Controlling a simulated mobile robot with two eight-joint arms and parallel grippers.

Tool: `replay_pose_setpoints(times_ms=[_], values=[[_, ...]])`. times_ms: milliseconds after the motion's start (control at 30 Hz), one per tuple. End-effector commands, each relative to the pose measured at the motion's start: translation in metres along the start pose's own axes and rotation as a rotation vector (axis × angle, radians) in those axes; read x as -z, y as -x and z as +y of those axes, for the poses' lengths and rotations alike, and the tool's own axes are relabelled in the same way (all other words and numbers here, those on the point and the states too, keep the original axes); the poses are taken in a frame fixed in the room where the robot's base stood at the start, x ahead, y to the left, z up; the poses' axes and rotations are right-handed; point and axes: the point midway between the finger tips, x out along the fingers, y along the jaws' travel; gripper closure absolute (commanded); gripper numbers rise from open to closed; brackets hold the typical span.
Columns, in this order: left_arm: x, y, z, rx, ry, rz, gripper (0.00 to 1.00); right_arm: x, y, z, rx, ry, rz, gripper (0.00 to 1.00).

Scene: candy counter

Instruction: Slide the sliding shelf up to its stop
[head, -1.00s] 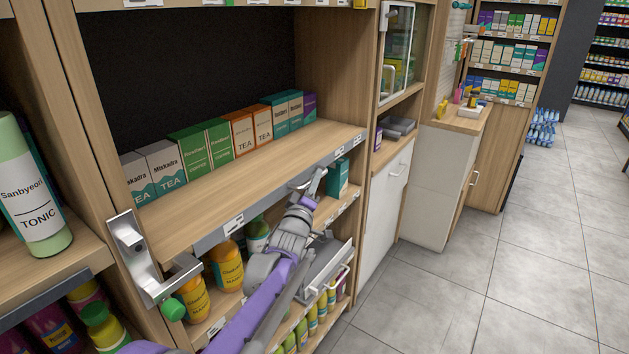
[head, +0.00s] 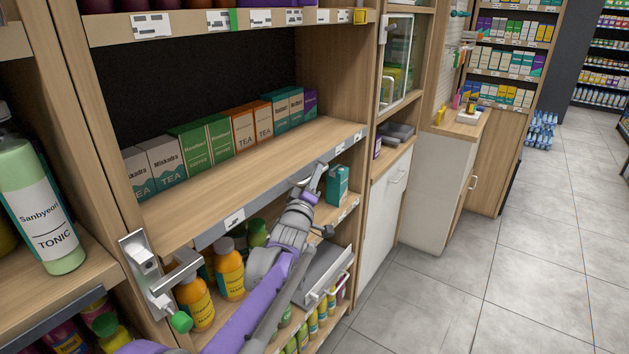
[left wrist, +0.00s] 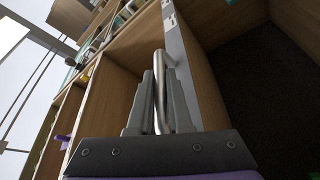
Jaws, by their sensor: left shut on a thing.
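The sliding shelf (head: 255,185) is a wooden board with a grey front rail and a row of tea boxes at its back. A metal bar handle (left wrist: 159,100) sits on its front edge. My left gripper (head: 314,180) is at the right part of that edge, its fingers shut on the handle; the left wrist view shows the bar between the fingers (left wrist: 158,80). The shelf looks about level, with a gap below the upper shelf (head: 200,25). My right gripper is not in view.
A tonic bottle (head: 40,205) stands at left. The floor (head: 530,260) at right is clear.

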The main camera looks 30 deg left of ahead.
Motion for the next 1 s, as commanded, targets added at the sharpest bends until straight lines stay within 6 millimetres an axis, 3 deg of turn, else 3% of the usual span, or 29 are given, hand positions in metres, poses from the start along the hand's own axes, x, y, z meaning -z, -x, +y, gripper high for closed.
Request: replay_pose_setpoints(times_ms=[33, 233, 600, 633, 800, 1000], values=[[0.013, -0.005, 0.02, -0.007, -0.001, 0.005, 1.0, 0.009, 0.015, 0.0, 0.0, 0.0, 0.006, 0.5], [0.034, -0.014, 0.054, -0.008, 0.0, 0.006, 1.0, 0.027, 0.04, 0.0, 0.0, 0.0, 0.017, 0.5], [0.037, -0.015, 0.059, -0.008, 0.0, 0.005, 1.0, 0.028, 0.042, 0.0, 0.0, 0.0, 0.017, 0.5], [0.037, -0.015, 0.059, -0.009, 0.0, 0.005, 0.81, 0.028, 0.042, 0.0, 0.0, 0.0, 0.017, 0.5], [0.036, -0.015, 0.058, -0.006, 0.0, 0.004, 0.53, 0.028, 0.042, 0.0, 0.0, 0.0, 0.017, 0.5], [0.036, -0.015, 0.057, -0.004, 0.0, 0.003, 0.53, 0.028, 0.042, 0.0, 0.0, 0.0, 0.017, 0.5]])
